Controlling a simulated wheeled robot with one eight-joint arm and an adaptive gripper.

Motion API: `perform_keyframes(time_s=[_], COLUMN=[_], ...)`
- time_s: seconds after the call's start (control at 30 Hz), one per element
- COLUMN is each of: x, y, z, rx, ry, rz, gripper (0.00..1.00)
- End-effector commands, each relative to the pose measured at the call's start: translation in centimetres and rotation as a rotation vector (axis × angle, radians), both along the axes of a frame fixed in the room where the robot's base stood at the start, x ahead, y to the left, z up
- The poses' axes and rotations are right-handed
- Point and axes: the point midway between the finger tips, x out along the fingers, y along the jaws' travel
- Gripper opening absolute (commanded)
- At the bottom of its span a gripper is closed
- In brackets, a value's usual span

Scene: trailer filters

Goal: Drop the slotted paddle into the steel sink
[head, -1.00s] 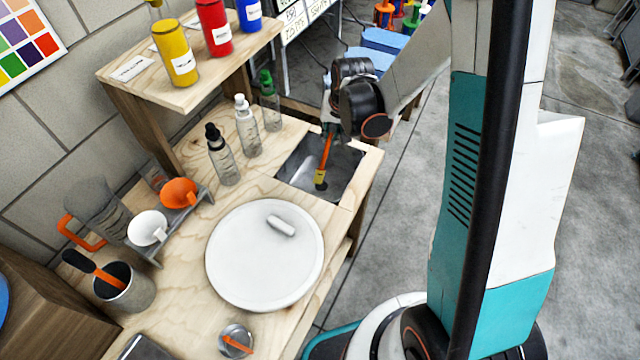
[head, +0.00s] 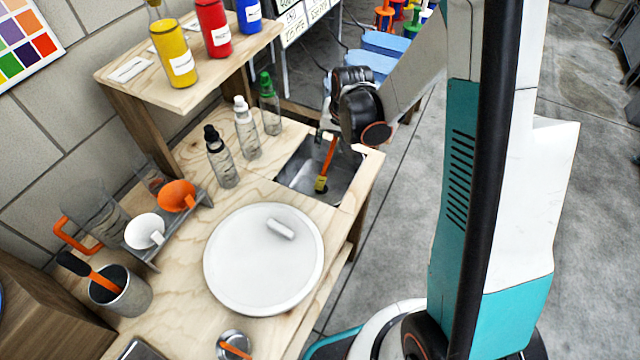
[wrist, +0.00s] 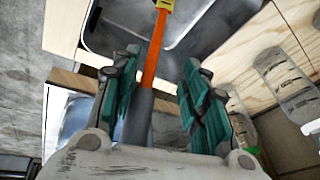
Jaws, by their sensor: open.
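The slotted paddle has an orange shaft (head: 330,154), a small yellow end (head: 320,184) and a dark grip (wrist: 137,122). Its yellow end is down inside the steel sink (head: 345,186), set in the right end of the wooden bench. In the wrist view my gripper (wrist: 160,66) is open. The grip and the orange shaft (wrist: 152,60) lie between its spread green pads, with gaps visible beside the shaft. The sink (wrist: 210,28) also shows beyond the fingers. In the head view my dark wrist hides most of the gripper and the paddle's top.
A round white disc (head: 240,275) lies left of the sink on the bench (head: 185,300). Several dropper bottles (head: 246,130) stand behind it. Funnels (head: 175,195) sit in a rack at the left. A cup (head: 125,292) holds another orange-handled tool. A raised shelf bears coloured bottles.

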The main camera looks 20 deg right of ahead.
Motion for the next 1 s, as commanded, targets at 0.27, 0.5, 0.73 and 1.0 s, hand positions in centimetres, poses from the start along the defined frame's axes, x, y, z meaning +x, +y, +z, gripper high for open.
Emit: perform_keyframes(time_s=[0.27,0.5,0.73,1.0], x=[-0.9,-1.9,-2.4,-2.6], y=[-0.1,-0.2,-0.3,-0.3], z=[2.3,5.2,6.9,7.4], rx=[0.000,0.000,0.000,0.000], ry=[0.000,0.000,0.000,0.000], rz=[0.000,-0.001,-0.001,0.000], gripper=[0.41,0.41,0.41,0.41])
